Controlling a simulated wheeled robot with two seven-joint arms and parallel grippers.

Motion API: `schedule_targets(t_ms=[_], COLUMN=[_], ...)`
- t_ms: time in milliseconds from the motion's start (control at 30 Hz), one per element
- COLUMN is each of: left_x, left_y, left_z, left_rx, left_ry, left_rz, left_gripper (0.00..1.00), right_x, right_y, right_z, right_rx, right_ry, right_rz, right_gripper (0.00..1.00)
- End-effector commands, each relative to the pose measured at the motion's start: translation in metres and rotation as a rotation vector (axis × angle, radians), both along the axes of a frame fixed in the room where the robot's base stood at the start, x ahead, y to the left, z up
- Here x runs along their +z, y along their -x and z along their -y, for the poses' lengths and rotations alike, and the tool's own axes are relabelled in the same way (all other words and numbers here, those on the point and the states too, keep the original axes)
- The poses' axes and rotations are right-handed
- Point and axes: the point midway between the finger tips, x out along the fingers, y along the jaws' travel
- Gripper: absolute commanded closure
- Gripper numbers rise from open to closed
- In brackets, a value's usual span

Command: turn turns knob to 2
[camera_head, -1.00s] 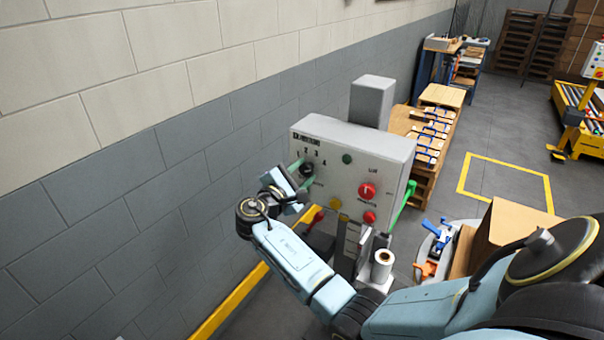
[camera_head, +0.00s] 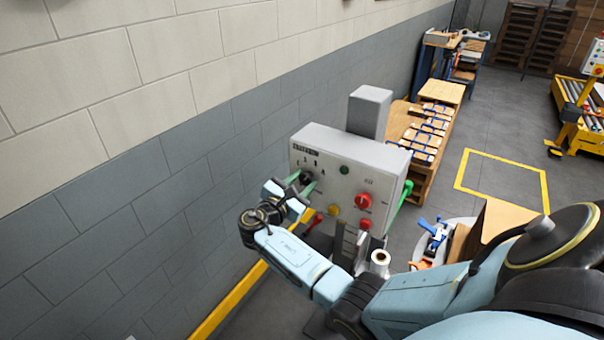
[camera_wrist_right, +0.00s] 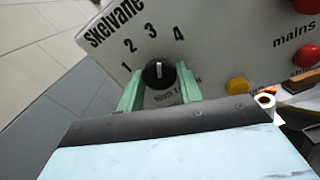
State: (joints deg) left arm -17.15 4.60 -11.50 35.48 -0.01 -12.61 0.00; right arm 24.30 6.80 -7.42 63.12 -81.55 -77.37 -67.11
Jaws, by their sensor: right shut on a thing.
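The turns knob (camera_wrist_right: 158,73) is a round black dial with a white mark, below the numbers 1 to 4 on a grey control panel (camera_head: 335,195). It also shows in the head view (camera_head: 306,178). In the right wrist view the white mark points up the picture, closest to the 3; its exact setting is hard to tell. My right gripper (camera_wrist_right: 160,88) has a green finger on each side of the knob and is shut on it. It also shows in the head view (camera_head: 304,187), reaching the panel's left part. My left gripper is not in view.
Red buttons (camera_head: 363,202) and a yellow button (camera_wrist_right: 238,87) sit right of the knob. A green handle (camera_head: 406,191) is on the panel's right side. A block wall (camera_head: 150,190) stands close on the left. A wooden bench (camera_head: 440,95) is behind.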

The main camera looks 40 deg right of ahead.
Motion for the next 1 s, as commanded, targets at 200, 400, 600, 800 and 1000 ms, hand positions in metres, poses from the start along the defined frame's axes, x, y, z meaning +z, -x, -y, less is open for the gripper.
schedule_targets(t_ms=[200, 400, 600, 800, 1000], left_x=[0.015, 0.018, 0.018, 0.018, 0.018], left_y=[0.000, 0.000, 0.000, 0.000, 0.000], left_z=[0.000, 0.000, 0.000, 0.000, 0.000], left_rx=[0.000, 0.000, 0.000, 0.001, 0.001], left_ry=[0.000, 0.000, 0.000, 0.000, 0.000], left_rz=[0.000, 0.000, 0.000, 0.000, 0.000], left_gripper=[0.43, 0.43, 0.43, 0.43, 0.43], right_x=[0.000, -0.001, -0.002, -0.002, -0.002], right_y=[0.001, 0.001, 0.001, 0.001, 0.001], right_z=[0.000, -0.001, 0.000, 0.000, -0.001], right_rx=[0.000, 0.002, 0.001, 0.001, 0.002], right_ry=[0.058, 0.109, 0.158, 0.199, 0.225], right_rz=[-0.202, -0.383, -0.554, -0.694, -0.790], right_gripper=[0.87, 0.87, 0.87, 0.87, 0.87])
